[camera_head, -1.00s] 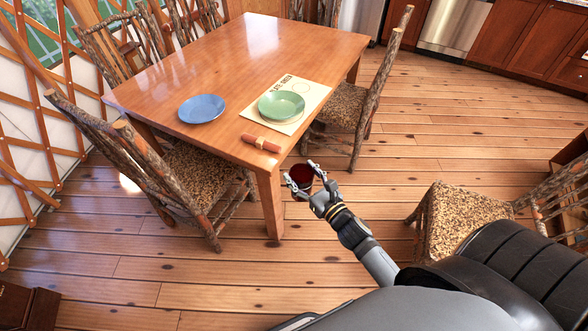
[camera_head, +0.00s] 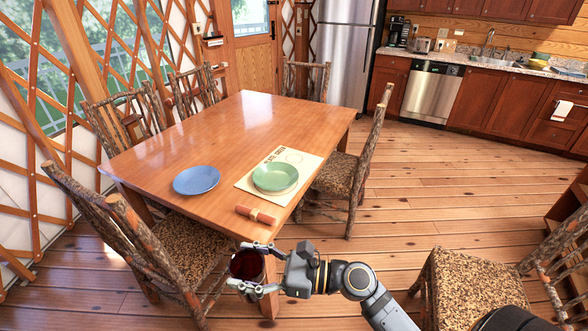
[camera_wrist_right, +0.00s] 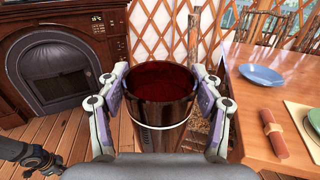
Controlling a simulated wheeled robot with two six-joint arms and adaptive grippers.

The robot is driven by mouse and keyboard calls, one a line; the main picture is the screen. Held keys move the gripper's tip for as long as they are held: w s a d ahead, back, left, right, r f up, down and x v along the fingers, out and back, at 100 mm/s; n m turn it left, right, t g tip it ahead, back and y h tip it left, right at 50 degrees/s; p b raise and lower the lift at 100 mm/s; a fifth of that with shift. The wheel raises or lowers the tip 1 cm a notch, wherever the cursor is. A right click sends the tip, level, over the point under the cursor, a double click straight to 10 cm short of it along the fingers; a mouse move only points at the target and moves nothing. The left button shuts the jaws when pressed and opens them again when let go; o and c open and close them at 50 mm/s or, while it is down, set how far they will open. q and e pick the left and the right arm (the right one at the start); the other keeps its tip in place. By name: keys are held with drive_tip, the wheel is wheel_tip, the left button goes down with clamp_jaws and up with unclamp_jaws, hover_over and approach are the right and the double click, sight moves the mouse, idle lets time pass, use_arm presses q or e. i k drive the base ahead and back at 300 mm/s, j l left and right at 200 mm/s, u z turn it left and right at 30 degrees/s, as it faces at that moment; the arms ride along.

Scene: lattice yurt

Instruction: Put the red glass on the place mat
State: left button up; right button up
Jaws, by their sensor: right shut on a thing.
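The red glass (camera_head: 246,265) is dark red and sits between the fingers of my right gripper (camera_head: 249,267), which is shut on it. It is held in front of the table's near edge. In the right wrist view the glass (camera_wrist_right: 162,100) shows upright, its open top facing the camera, with a finger on each side. The cream place mat (camera_head: 300,164) lies on the table at its near right corner, with a green bowl or plate (camera_head: 275,177) on it. My left gripper is not in view.
The wooden table (camera_head: 225,135) also holds a blue plate (camera_head: 196,180) and a rolled napkin (camera_head: 256,214) beside the mat. Log chairs (camera_head: 350,170) stand around it. The table's far half is clear. A fireplace (camera_wrist_right: 60,62) shows in the right wrist view.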

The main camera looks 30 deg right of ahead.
sight(295, 159)
drive_tip(key=i+l+u, duration=0.3)
drive_tip(key=i+l, duration=0.15)
drive_tip(key=l, duration=0.15)
drive_tip(key=i+l+u, duration=0.15)
drive_tip(key=l, duration=0.2)
drive_tip(key=i+l+u, duration=0.3)
drive_tip(key=l, duration=0.45)
drive_tip(key=i, duration=0.1)
